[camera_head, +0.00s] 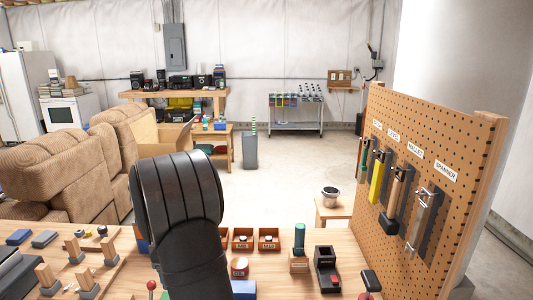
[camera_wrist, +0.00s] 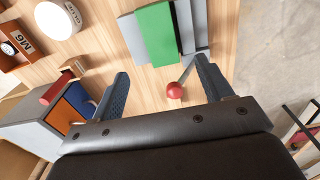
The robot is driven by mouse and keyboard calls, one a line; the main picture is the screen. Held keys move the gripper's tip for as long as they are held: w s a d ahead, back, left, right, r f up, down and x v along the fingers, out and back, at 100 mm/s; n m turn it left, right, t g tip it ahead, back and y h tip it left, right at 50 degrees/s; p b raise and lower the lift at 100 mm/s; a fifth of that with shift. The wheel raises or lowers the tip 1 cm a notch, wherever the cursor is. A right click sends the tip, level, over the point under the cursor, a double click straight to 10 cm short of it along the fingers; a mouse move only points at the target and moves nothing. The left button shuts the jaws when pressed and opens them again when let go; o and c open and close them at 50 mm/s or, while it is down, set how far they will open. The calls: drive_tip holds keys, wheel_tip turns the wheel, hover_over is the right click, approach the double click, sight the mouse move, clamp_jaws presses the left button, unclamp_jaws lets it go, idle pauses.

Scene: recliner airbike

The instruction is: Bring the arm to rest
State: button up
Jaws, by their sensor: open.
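My gripper (camera_wrist: 162,72) is open in the wrist view. Its two dark fingers stand wide apart with nothing between them, above the wooden workbench (camera_wrist: 110,55). A red ball knob (camera_wrist: 174,91) on a thin rod shows beyond the gap between the fingers. In the head view my black arm (camera_head: 185,205) rises over the middle of the workbench (camera_head: 275,272); my gripper is hidden there.
A green and grey block (camera_wrist: 156,34) lies beyond the fingers. A box with orange and blue parts (camera_wrist: 60,112) is near the left finger. Labelled bins (camera_head: 243,239) and a green cylinder (camera_head: 299,238) stand right of my arm. A tool pegboard (camera_head: 450,215) edges the right side.

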wheel_tip(320, 180, down, 12)
drive_tip(key=shift+r, duration=0.1)
drive_tip(key=r, duration=0.5)
drive_tip(key=shift+d+r, duration=0.15)
drive_tip(key=shift+d, duration=0.15)
drive_tip(key=d+r, duration=0.7)
drive_tip(key=d, duration=0.4)
drive_tip(key=w+a+f, duration=0.3)
drive_tip(key=w+a, duration=0.4)
drive_tip(key=w, duration=0.3)
drive_tip(key=a+f, duration=0.2)
drive_tip(key=a, duration=0.1)
drive_tip(key=a+f, duration=0.1)
drive_tip(key=a, duration=0.2)
drive_tip(key=a+f, duration=0.2)
drive_tip(key=a, duration=0.1)
drive_tip(key=shift+w+a+f, duration=0.35)
drive_tip(key=shift+w+a, duration=0.05)
drive_tip(key=shift+a+f, duration=0.25)
drive_tip(key=shift+a, duration=0.15)
